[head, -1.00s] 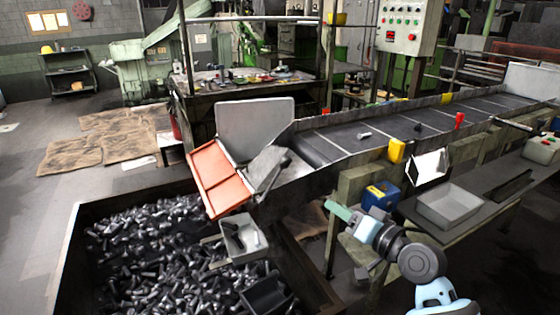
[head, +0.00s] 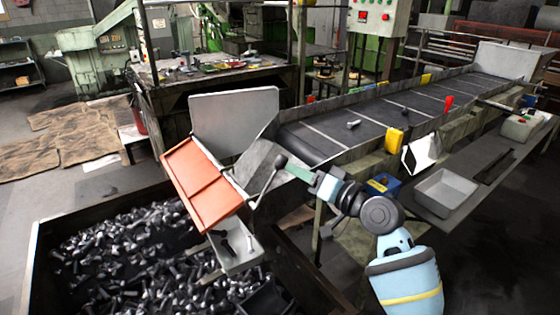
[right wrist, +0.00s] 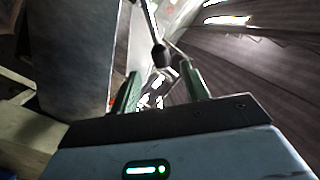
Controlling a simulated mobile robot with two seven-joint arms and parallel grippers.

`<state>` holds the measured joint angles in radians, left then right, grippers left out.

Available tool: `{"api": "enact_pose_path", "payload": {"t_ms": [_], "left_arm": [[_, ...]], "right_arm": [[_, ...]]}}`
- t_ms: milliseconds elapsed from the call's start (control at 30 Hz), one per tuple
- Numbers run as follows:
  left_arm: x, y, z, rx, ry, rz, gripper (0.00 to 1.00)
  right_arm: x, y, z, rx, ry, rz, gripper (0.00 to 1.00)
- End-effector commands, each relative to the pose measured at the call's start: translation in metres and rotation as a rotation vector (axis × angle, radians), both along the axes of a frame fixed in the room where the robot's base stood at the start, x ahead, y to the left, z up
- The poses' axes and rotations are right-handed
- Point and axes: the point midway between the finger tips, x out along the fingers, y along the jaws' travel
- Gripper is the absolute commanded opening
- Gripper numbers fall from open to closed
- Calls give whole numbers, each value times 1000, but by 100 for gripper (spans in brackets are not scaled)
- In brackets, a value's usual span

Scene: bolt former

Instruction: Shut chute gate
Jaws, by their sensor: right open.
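The chute at the belt's end has an orange panel (head: 203,185) sloping over the bolt bin and a grey upright side plate (head: 234,125). A thin lever with a dark round knob (head: 281,160) stands beside the chute's grey plate (head: 257,160). I cannot tell clearly which plate is the gate. My right gripper (head: 290,169) is open, its fingertips close to the knob. In the right wrist view the knob (right wrist: 160,56) shows just beyond and between the open fingers (right wrist: 160,85); nothing is gripped. My left gripper is out of view.
The conveyor belt (head: 400,110) runs back right with a few bolts. A side table (head: 490,187) holds an empty grey tray (head: 445,190).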

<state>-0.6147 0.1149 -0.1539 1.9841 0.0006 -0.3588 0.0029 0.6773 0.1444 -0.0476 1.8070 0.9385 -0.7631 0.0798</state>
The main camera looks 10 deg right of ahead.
Motion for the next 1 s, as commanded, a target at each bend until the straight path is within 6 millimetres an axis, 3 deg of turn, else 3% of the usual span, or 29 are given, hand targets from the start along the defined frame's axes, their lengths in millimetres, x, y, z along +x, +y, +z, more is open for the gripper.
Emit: {"api": "enact_pose_path", "payload": {"t_ms": [500, 900, 1000], "left_arm": [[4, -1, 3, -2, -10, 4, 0], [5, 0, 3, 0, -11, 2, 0], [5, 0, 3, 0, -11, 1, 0]], "right_arm": [[53, 36, 1, 2, -1, 0, 46], [58, 39, 1, -1, -1, 0, 46], [58, 39, 1, -1, -1, 0, 33]]}}
